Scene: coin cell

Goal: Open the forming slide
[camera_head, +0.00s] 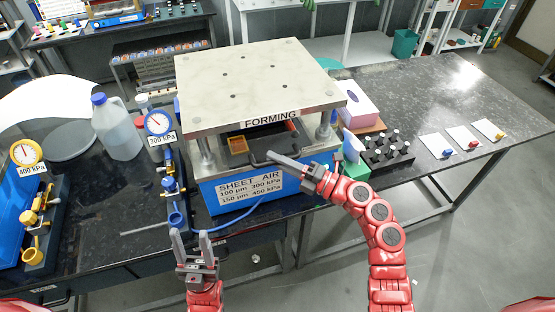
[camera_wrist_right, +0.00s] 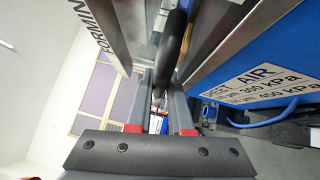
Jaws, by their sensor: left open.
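The forming press has a pale steel top plate (camera_head: 255,85) above a blue base marked SHEET AIR. My right gripper (camera_head: 275,158) is at the handle. In the right wrist view the black handle (camera_wrist_right: 173,45) runs between the two fingers; I cannot tell whether they press on it. My left gripper (camera_head: 188,240) is open and empty, pointing up in front of the bench, left of the press.
Gauges marked 400 kPa (camera_head: 26,152) and 300 kPa (camera_head: 158,122) stand left of the press, with a plastic jug (camera_head: 116,128) between them. A black rack of vials (camera_head: 388,150) and a tissue box (camera_head: 358,105) are to the right. The bench's far right is mostly clear.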

